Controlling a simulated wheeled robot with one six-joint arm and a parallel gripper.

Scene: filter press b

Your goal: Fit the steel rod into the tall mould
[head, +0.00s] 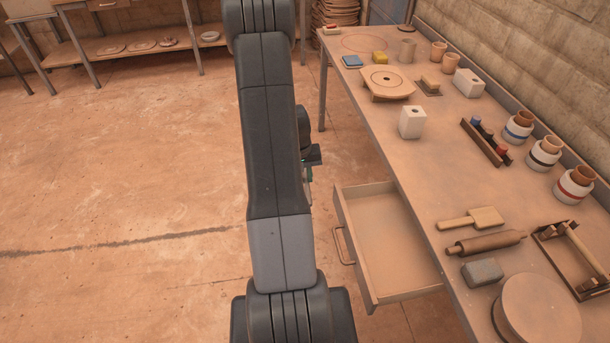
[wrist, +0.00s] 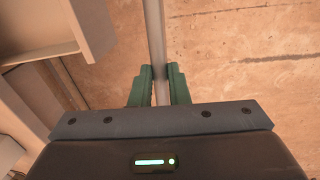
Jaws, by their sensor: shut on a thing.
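The steel rod (wrist: 155,32) is a thin grey bar in the wrist view. My gripper (wrist: 159,75) is shut on it, with a green finger on each side, and the rod runs up out of the picture. In the head view my arm hides most of the gripper, beside the bench and over the floor. A white upright block with a dark hole in its top (head: 412,122) stands on the bench and looks like the tall mould. A lower, wider white block with a hole (head: 469,83) stands behind it, to the right.
An open, empty drawer (head: 390,245) juts from the bench (head: 425,185) towards my arm. A rack of coloured-top tools (head: 486,142), several banded jars (head: 518,128), a round plate on a stand (head: 387,83) and a rolling pin (head: 485,243) are on the bench. Bench around the upright block is clear.

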